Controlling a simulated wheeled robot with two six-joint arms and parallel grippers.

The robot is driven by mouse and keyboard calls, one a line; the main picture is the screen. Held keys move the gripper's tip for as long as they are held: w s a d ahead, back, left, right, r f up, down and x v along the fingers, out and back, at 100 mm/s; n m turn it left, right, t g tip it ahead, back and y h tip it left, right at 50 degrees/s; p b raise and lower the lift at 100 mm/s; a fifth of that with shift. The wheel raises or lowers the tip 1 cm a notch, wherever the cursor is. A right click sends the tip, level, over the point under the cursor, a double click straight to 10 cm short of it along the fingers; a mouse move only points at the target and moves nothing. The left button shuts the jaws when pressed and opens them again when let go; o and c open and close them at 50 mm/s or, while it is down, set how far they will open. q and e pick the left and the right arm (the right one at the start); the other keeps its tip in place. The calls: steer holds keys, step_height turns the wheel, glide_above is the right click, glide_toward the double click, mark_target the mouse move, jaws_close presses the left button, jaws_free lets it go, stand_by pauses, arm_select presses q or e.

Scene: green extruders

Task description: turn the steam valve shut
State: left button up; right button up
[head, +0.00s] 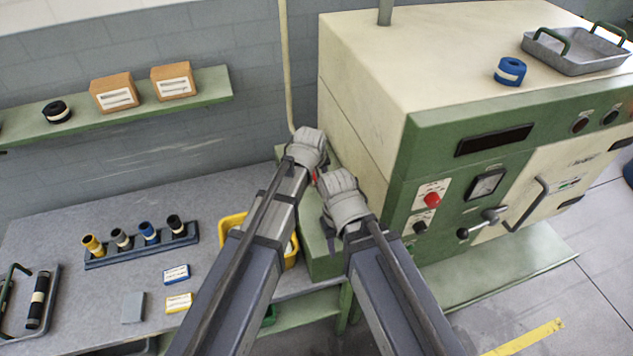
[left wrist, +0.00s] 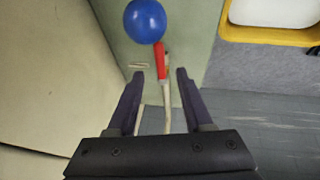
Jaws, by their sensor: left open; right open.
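In the left wrist view a red lever (left wrist: 159,62), which looks like the steam valve's handle, sits at a pale pipe (left wrist: 168,95). A blue ball (left wrist: 145,21) is at its far end. My left gripper (left wrist: 160,74) is open, with a fingertip on each side of the lever's near end; contact cannot be told. In the head view a small red bit (head: 314,177) shows between my two grippers; the rest of the valve is hidden. My left gripper (head: 308,150) is beside the machine's left side. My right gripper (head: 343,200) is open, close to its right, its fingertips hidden.
The cream and green machine (head: 405,150) stands close on the right. A pale vertical pipe (head: 286,70) runs up the wall. A yellow bin (head: 232,222) is partly behind my left arm. The grey bench (head: 60,240) holds a tool rack (head: 140,250).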

arm_select(q)
steer(key=b+x, duration=0.4)
steer(key=x, duration=0.2)
steer(key=shift+b, duration=0.3)
steer(key=shift+s, duration=0.1)
jaws_close()
stand_by(1.0)
